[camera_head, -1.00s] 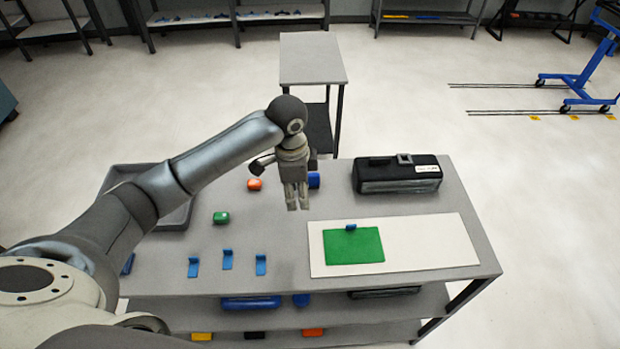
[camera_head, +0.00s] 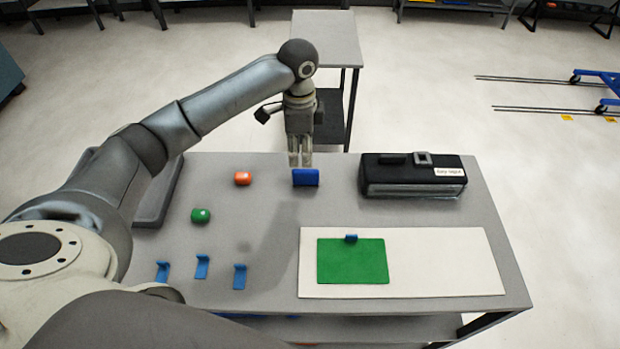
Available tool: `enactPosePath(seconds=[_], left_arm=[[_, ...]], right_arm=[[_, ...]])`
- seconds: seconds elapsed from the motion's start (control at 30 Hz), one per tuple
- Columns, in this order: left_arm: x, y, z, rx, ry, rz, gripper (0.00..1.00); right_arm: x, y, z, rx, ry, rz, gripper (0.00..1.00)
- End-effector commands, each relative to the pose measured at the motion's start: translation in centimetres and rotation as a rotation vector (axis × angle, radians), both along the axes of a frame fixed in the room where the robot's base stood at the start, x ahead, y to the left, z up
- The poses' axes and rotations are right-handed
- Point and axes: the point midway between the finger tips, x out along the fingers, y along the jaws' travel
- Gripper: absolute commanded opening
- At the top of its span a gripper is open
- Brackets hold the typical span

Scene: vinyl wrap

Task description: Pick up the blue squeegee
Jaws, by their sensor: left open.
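A blue block-like piece (camera_head: 306,178) stands near the back edge of the grey table, and a small blue piece (camera_head: 351,237) sits at the top edge of a green sheet. Three small blue L-shaped pieces (camera_head: 202,266) stand at the front left. I cannot tell which blue piece is the squeegee. My left gripper (camera_head: 300,160) points down, open and empty, its fingertips just above the blue block in the picture. I cannot tell whether they touch it. My right gripper is not in view.
The green sheet (camera_head: 352,262) lies on a white panel (camera_head: 440,262). A black case (camera_head: 413,176) stands at the back right. A grey tray (camera_head: 172,190) is partly behind my arm. The table's middle is clear.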

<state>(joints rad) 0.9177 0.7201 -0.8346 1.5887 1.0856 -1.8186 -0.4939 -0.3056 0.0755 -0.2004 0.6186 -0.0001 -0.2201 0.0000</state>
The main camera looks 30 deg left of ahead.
Motion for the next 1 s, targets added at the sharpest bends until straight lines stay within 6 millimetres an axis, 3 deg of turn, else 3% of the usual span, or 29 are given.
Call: enactPosePath(seconds=[0.1,0.4,0.67,1.0], left_arm=[[0.0,0.0,-1.2,0.0,0.001,0.001,0.43],[0.1,0.0,-5.4,0.0,0.002,0.001,0.43],[0.4,0.0,-7.3,0.001,0.003,0.001,0.43],[0.9,0.0,-11.3,0.001,0.0,-0.001,0.43]], right_arm=[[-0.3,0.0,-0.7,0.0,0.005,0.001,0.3],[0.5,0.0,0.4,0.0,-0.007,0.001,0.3],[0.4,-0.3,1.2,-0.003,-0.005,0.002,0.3],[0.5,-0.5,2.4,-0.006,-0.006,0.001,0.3]])
